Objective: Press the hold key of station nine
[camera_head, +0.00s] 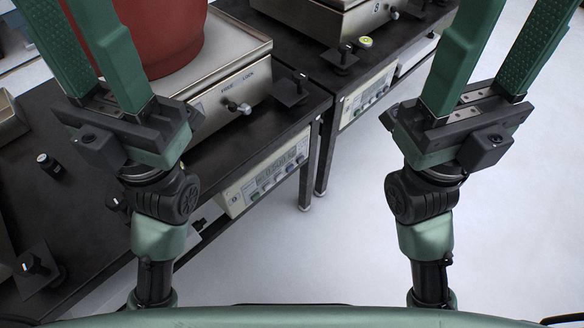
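A pale control panel (266,172) with a lit display and a row of small keys sits on the front of the near bench. A similar panel (367,96) sits on the bench behind it. The key labels and station numbers are too small to read, so I cannot tell which is station nine or which key is hold. My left gripper (78,45) is open and empty, its tips cut off by the top edge, in front of the red pot. My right gripper (503,55) is open and empty above the floor, right of the far bench, tips also cut off.
A red pot (165,35) stands on a metal scale (222,66) with a knob (243,108) and FREE and LOCK markings. Black knobs on plates (297,84) stand on the dark bench (250,127). The pale floor (320,255) is clear between my arms.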

